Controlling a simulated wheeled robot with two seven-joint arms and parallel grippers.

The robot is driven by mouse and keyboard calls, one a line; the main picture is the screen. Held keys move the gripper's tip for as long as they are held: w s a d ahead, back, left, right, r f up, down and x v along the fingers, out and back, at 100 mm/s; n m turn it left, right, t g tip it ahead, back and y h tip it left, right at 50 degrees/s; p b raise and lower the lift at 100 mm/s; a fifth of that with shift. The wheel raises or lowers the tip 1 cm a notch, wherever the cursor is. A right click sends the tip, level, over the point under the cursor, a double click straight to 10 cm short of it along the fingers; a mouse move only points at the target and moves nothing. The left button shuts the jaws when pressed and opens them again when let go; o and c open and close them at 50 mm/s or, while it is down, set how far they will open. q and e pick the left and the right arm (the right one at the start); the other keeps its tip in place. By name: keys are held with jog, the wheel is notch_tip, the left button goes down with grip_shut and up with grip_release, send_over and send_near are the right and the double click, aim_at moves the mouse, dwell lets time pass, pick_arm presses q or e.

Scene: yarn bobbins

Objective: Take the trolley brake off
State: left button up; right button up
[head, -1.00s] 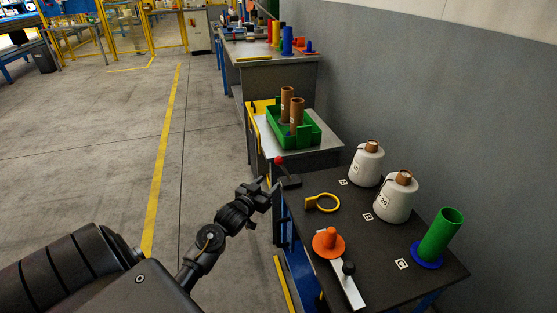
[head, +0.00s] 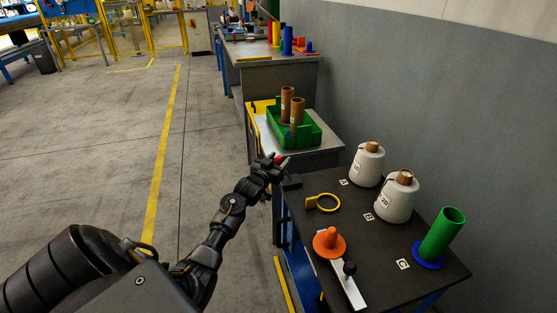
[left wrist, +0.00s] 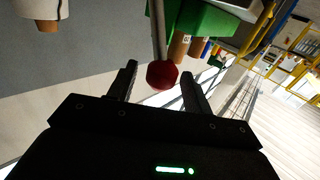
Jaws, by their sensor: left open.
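The brake lever has a red ball knob (head: 279,160) at the far left corner of the dark-topped trolley (head: 345,215). Its dark base (head: 292,182) shows beside my gripper. In the left wrist view the red knob (left wrist: 162,75) sits on a thin grey rod, between my two fingertips. My left gripper (head: 277,165) is open at the knob, and its fingers stand apart on either side of it in the left wrist view (left wrist: 160,80). I cannot tell whether a finger touches it. My right gripper is not in view.
A green crate (head: 312,137) with brown tubes stands on the table behind. The floor to the left is clear.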

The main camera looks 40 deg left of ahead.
pick_arm(q)
jog(key=shift+w+a, duration=0.1)
jog(key=shift+w, duration=0.3)
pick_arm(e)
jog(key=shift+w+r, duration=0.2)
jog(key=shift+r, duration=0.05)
